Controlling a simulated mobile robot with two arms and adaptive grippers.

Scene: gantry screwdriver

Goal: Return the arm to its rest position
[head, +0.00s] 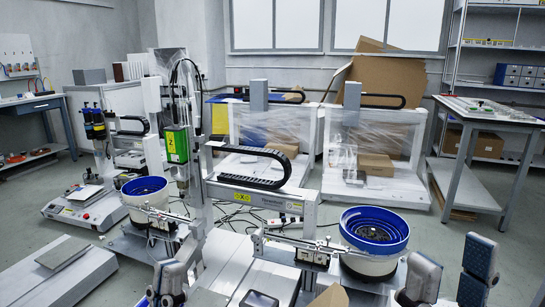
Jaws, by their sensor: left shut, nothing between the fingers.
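My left gripper (176,268) is low in the head view, left of centre, in front of the gantry station. Its grey fingers are close together and nothing shows between them. My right gripper (450,262) is at the lower right. Its two blue-grey fingers stand apart, with bare floor visible between them and no object held. Both arms are mostly cut off by the bottom edge. The gantry (262,197), with a black cable chain, stands beyond the grippers near the middle. A green screwdriver unit (176,145) hangs upright at its left.
A blue-lined bowl feeder (375,225) stands just left of my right gripper, and another bowl feeder (145,188) is behind my left one. A grey-topped workbench (490,113) is at the right. Open floor (455,235) lies between the right feeder and the bench.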

